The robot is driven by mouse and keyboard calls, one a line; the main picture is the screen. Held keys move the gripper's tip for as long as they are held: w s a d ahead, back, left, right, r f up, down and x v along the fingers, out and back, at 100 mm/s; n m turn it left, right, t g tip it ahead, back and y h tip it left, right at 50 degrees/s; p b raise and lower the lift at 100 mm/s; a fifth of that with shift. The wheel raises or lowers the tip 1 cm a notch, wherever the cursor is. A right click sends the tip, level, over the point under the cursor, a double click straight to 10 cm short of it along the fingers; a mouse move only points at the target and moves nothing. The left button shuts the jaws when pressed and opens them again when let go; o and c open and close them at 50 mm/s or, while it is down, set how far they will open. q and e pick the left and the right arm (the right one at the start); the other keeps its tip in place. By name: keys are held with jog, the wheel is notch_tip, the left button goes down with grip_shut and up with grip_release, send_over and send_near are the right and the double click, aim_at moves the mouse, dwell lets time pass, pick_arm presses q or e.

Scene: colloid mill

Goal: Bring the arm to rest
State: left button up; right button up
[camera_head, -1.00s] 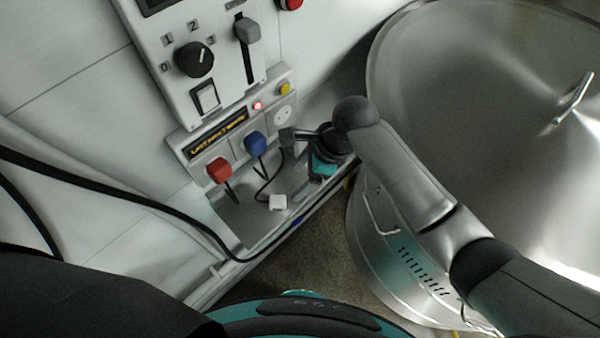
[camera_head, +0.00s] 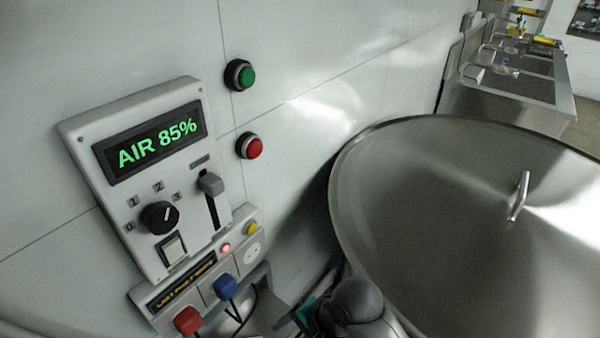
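My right arm (camera_head: 352,303) shows at the bottom centre, its dark rounded joint in front of the steel vessel's lower left edge. My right gripper (camera_head: 290,318) is only partly in view at the bottom edge, beside a teal part, close below the lower control box. Its fingertips are not clear, and I cannot tell whether they hold or touch anything. My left gripper is out of view.
A wall panel (camera_head: 88,133) reads "AIR 85%" and carries a knob (camera_head: 160,217) and slider (camera_head: 210,184). Below are a red lever (camera_head: 187,320) and blue lever (camera_head: 225,286). Green and red buttons sit on the wall. A large lidded steel vessel (camera_head: 430,220) fills the right.

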jog(key=s+d+r+n+t+h, duration=0.1)
jog(key=s+d+n+h, duration=0.1)
jog(key=s+d+n, duration=0.3)
jog(key=s+d+r+n+h, duration=0.1)
jog(key=d+n, duration=0.1)
jog(key=d, duration=0.5)
jog(key=s+d+r+n+t+h, duration=0.1)
jog(key=s+d+n+h, duration=0.1)
jog(key=s+d+n, duration=0.3)
notch_tip(320, 180, down, 25)
jog(key=m+g+b, duration=0.1)
jog(key=b, duration=0.3)
jog(key=s+d+f+g+b, duration=0.1)
jog(key=s+d+f+b, duration=0.2)
jog(key=s+f, duration=1.2)
notch_tip(320, 180, down, 3)
jog(key=shift+s+f, duration=0.1)
jog(key=shift+s, duration=0.1)
